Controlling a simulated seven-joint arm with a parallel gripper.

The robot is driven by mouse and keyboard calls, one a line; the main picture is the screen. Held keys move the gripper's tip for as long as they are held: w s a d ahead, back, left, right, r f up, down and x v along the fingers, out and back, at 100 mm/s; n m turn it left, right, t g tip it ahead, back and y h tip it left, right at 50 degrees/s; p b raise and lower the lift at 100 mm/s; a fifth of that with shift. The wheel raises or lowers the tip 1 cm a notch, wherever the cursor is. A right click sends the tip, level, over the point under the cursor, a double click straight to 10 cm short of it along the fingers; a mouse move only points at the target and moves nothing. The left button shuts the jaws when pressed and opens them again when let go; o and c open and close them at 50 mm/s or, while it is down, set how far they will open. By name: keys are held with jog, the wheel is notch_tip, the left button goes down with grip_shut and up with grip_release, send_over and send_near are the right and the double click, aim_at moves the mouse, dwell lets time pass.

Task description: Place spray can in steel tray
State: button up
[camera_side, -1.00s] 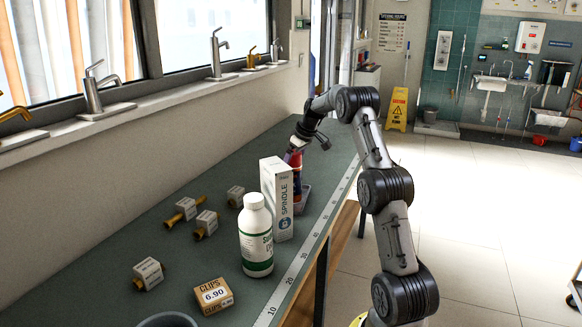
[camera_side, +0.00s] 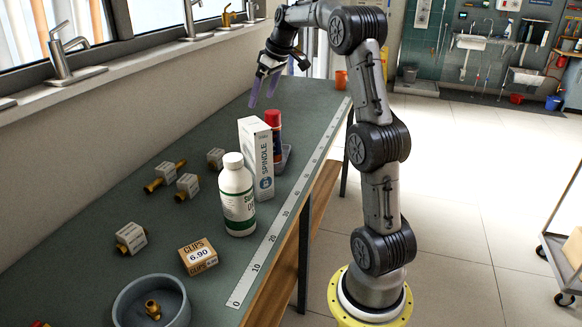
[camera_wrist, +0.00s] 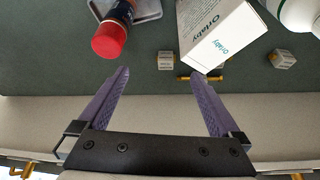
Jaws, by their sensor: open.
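The grey steel tray (camera_side: 287,153) shows around the can's foot at the box's right. In the wrist view the can (camera_wrist: 112,35) overlaps the tray (camera_wrist: 148,8), whose rim shows on both sides of it. The can appears to stand in the tray, but its base is hidden. My gripper (camera_side: 262,100) is open and empty, above the bench and apart from the can; its purple fingers (camera_wrist: 158,75) show nothing between them.
The white Spindle box (camera_side: 256,158) and a white bottle (camera_side: 237,195) stand close in front of the can. Several tagged brass fittings, a clips box (camera_side: 198,256) and a grey bowl (camera_side: 152,302) lie nearer. The far bench beyond the can is largely clear.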

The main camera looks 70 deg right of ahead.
jog(key=s+a+r+n, duration=0.1)
jog(key=s+a, duration=0.2)
jog(key=a, duration=0.8)
jog(key=s+a+r, duration=0.2)
jog(key=s+a, duration=0.1)
jog(key=a, duration=0.8)
jog(key=s+a+f, duration=0.4)
jog(key=s+a, duration=0.2)
jog(key=s, duration=0.1)
jog(key=s+a+f+n+t, duration=0.1)
jog(key=s+a+f, duration=0.3)
jog(key=s+a, duration=0.2)
jog(key=shift+s+a+f+y, duration=0.15)
jog(key=shift+s+a+y, duration=0.25)
jog(key=shift+s, duration=0.7)
